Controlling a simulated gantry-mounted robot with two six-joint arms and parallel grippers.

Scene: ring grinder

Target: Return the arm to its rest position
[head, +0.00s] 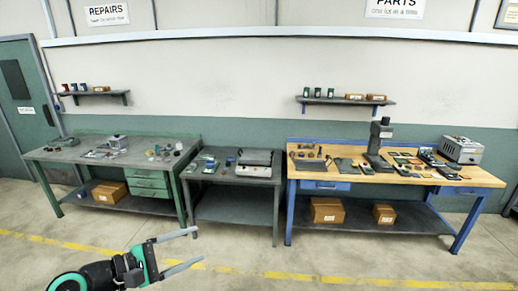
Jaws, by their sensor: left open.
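My left gripper (186,252) shows at the bottom left, in front of the benches and over the open floor. Its two grey fingers are spread apart and point to the right, with nothing between them. It is well clear of every bench. My right gripper is not in this view.
A green bench (95,165) with small parts stands at the left. A low grey table (237,207) stands in the middle. A blue-framed wooden bench (430,179) with boards and a dark upright device (377,140) stands at the right. The front floor (330,264) is clear.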

